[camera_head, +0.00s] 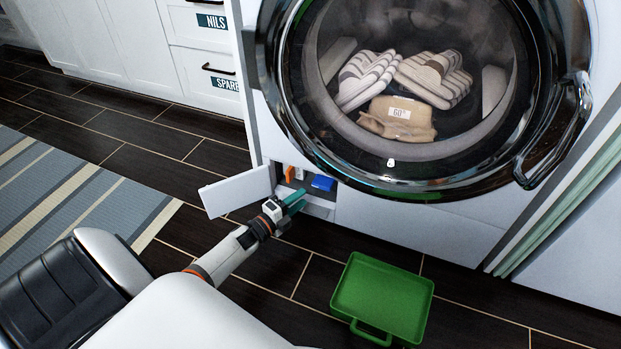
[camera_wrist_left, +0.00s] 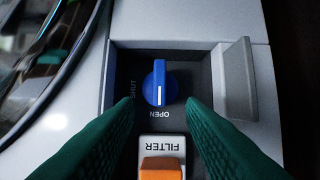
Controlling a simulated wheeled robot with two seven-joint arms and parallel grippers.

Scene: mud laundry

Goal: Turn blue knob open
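The blue knob (camera_head: 323,183) sits in a recess low on the front of the washer; it also shows in the left wrist view (camera_wrist_left: 160,84). The knob's white line points down toward the word OPEN, with SHUT written at the left. My left gripper (camera_head: 296,199) is at the recess, its green fingers apart with nothing between them. In the left wrist view its fingertips (camera_wrist_left: 160,102) are to either side below the knob, apart from it. The knob is not held. My right gripper is out of view.
An open white flap (camera_head: 238,192) stands left of the recess. An orange part (camera_wrist_left: 160,168) with a FILTER label (camera_wrist_left: 162,147) is beside the knob. The washer door (camera_head: 425,185) is shut over folded laundry.

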